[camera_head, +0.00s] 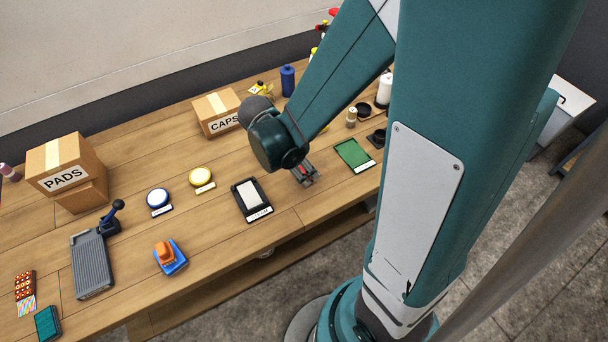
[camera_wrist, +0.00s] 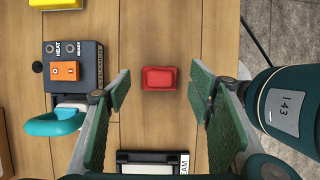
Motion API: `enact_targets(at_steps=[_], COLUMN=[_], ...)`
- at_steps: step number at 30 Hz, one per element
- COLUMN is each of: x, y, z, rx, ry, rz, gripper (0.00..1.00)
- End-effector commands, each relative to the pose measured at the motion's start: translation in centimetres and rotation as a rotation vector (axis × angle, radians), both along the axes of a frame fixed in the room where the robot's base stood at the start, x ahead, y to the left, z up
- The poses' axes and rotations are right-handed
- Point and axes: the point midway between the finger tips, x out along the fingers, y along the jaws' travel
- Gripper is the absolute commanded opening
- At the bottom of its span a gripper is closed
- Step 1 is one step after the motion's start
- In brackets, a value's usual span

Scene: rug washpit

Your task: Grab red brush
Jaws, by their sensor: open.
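The red brush (camera_wrist: 159,78) shows in the wrist view as a small red block with a raised rim, lying on the wooden table. Only its top is seen, so no bristles show. My gripper (camera_wrist: 159,98) is open, with one green-padded finger on each side of the red block and clear gaps between. Nothing is held. In the head view my gripper (camera_head: 304,176) is low over the table, right of the black-framed tray; a bit of red shows by the fingers, mostly hidden by my arm.
In the wrist view a dark steamer unit (camera_wrist: 88,56) with an orange switch and teal handle stands close left. The black-framed tray (camera_head: 239,191) lies left of my gripper; a green pad (camera_head: 354,153) lies right. CAPS box (camera_head: 217,113) stands behind. Bare wood lies around the red block.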

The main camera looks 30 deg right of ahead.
Motion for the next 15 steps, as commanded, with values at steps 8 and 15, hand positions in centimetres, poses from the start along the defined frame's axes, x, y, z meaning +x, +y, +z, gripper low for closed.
enact_targets(at_steps=[8, 15], x=[0.1, 0.0], y=[-0.8, -0.9], z=[-2.0, -2.2], rx=[0.000, 0.000], ry=[0.000, 0.000], rz=[0.000, 0.000], gripper=[0.52, 0.52])
